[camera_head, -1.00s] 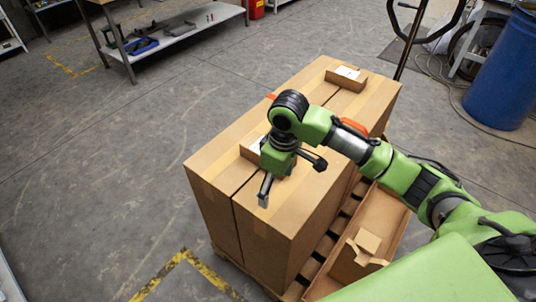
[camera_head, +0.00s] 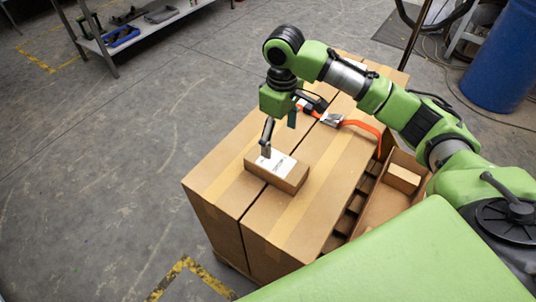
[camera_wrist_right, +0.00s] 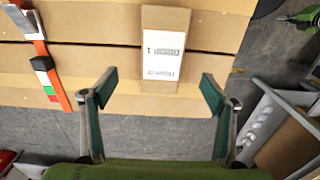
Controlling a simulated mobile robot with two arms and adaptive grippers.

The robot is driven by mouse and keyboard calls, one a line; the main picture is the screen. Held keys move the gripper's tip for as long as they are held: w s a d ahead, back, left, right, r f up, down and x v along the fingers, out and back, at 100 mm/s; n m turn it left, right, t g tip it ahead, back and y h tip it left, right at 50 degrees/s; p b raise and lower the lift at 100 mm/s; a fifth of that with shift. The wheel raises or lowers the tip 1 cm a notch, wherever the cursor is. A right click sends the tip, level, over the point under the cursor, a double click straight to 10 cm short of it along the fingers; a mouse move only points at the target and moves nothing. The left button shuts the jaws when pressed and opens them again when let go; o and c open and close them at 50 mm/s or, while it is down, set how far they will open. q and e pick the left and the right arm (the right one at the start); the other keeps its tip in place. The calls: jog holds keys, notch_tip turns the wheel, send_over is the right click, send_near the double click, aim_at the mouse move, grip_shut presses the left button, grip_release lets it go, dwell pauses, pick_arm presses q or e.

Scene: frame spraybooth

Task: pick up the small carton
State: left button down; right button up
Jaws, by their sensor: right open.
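The small carton (camera_head: 275,174), brown with a white printed label, lies on top of the large taped boxes (camera_head: 225,165) near their left front side. It also shows in the right wrist view (camera_wrist_right: 165,22), ahead of the fingers and roughly centred between them. My right gripper (camera_head: 278,135) is open and empty above the carton. Its two fingers stand apart in the right wrist view (camera_wrist_right: 158,88), with a gap wider than the carton. One fingertip overlaps the carton's label in the head view; contact cannot be told. My left gripper is not in view.
A strapping tool (camera_head: 331,120) with an orange band lies on the boxes behind the carton; it shows at left in the wrist view (camera_wrist_right: 45,68). A blue barrel (camera_head: 500,60) stands back right. A long open tray (camera_head: 378,208) holds a box (camera_head: 403,178).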

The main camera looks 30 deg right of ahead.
aim_at(276, 161)
notch_tip(276, 161, down, 8)
jog(key=shift+s+r+p, duration=0.1)
jog(key=shift+r+p, duration=0.1)
jog(key=shift+p, duration=0.15)
jog(key=shift+f, duration=0.3)
jog(key=shift+a+f, duration=0.1)
jog(key=shift+f, duration=0.15)
jog(key=f, duration=0.3)
jog(key=f+p, duration=0.1)
jog(key=shift+a+f, duration=0.2)
jog(key=shift+a, duration=0.05)
jog(key=shift+f, duration=0.2)
pick_arm(q)
jog(key=shift+s+r, duration=0.45)
jog(key=shift+s, duration=0.15)
jog(key=shift+s+r, duration=0.4)
jog(key=shift+s, duration=0.2)
pick_arm(e)
jog(key=shift+w, duration=0.2)
jog(key=c, duration=1.6)
